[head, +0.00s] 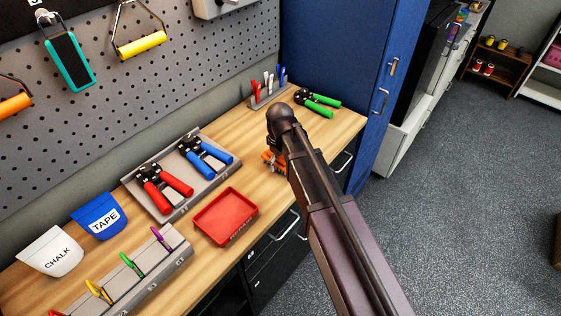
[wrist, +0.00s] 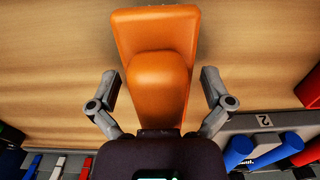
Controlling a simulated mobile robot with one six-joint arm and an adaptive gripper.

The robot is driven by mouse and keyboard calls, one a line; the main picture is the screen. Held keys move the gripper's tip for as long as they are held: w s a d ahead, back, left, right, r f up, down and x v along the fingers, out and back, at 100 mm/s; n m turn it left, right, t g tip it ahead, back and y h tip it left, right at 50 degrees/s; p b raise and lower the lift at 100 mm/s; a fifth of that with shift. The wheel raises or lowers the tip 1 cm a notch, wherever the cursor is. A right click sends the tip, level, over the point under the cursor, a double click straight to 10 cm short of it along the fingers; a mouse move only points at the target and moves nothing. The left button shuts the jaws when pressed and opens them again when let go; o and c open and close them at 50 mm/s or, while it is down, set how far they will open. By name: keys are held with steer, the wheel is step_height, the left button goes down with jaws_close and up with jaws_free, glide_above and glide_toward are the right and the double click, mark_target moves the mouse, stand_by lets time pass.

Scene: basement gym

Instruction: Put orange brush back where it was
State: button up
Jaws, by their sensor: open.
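The orange brush (wrist: 157,85) lies on the wooden bench top (wrist: 60,70), directly under my gripper (wrist: 160,90) in the wrist view. It has a wide end at the top of the picture and a rounded raised part nearer my palm. My two grey fingers are spread, one on each side of the brush, with gaps between them and it. In the head view only a bit of orange (head: 268,158) shows beside my gripper; my arm hides the rest.
A red tray (head: 225,217) sits left of my gripper. Behind it, a rack (head: 180,207) holds red- and blue-handled tools. Green-handled pliers (head: 318,102) and a small tool holder (head: 268,97) are at the far end. The bench drops to drawers at the front.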

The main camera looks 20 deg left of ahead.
steer(key=shift+r, duration=0.2)
step_height(320, 180, up, 12)
steer(key=p, duration=1.2)
steer(key=shift+d+f, duration=0.1)
stand_by(0.7)
steer(key=s+d+m, duration=0.2)
steer(key=d+m, duration=0.4)
steer(key=d, duration=1.2)
steer(key=s+d+m, duration=0.3)
steer(key=d+m, duration=0.4)
steer(key=d, duration=1.1)
steer(key=shift+s+d, duration=0.25)
